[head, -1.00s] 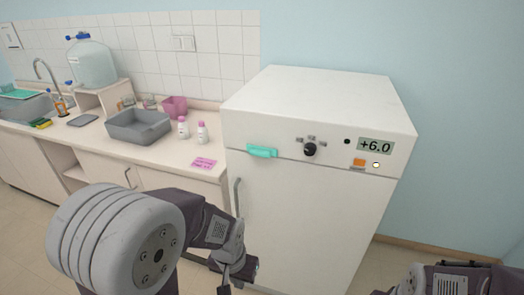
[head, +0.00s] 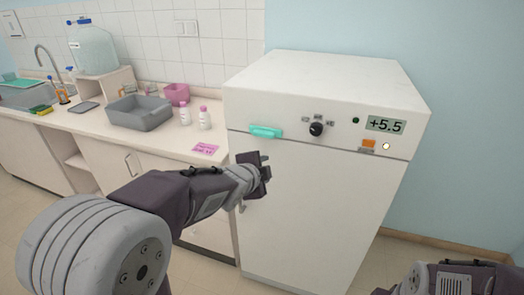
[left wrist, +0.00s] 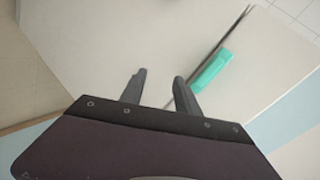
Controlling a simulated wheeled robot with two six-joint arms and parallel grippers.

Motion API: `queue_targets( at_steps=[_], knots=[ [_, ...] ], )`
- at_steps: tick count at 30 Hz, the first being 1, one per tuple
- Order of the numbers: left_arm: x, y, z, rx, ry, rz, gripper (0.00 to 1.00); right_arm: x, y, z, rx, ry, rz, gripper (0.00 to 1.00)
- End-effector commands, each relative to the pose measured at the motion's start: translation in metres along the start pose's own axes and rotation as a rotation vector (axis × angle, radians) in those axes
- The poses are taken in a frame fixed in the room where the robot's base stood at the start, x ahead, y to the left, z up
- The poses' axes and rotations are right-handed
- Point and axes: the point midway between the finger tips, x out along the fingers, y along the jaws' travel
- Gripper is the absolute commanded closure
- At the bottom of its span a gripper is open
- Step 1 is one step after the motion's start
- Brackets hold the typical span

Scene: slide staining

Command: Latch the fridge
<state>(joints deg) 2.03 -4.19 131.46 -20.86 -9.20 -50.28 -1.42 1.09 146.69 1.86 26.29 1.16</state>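The white fridge (head: 320,205) stands on the right of the counter, and its door looks shut. A teal latch (head: 265,132) lies about level across the left part of the seam above the door. It also shows in the left wrist view (left wrist: 212,70). My left gripper (head: 268,168) is just below the latch, in front of the door's upper left. Its two fingers (left wrist: 158,84) are apart with nothing between them, and the latch lies beyond the right finger, not touching it. The door handle is hidden behind my left arm. My right gripper is out of view.
The fridge panel has a black knob (head: 317,129), an orange button (head: 369,143), a small lamp (head: 386,146) and a display (head: 386,124) reading +5.5. The counter (head: 165,143) on the left holds a grey basin (head: 140,113) and pink-capped bottles (head: 204,119).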

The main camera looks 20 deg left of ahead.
Motion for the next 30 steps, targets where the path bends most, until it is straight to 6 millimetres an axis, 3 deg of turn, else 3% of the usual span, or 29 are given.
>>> queue_targets(
  at_steps=[1, 3, 6, 10, 13, 20, 30],
  knots=[
    [0.011, -0.004, 0.002, 0.091, 0.039, -0.100, 0.62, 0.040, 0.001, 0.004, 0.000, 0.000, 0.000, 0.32],
    [0.009, -0.029, -0.004, 0.224, 0.081, -0.239, 0.62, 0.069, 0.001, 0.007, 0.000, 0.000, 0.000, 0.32],
    [0.000, -0.049, -0.004, 0.340, 0.104, -0.401, 0.62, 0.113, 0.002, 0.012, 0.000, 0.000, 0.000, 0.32],
    [-0.007, -0.051, 0.014, 0.361, 0.077, -0.489, 0.62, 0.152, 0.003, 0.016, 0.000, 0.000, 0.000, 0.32],
    [-0.008, -0.048, 0.023, 0.355, 0.061, -0.504, 0.62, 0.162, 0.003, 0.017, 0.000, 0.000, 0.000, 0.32],
    [-0.007, -0.052, 0.025, 0.350, 0.054, -0.502, 0.62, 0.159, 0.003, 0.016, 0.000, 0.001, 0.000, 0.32],
    [0.050, -0.080, 0.016, 0.348, 0.056, -0.499, 0.62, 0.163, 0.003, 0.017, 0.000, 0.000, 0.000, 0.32]
  ],
)
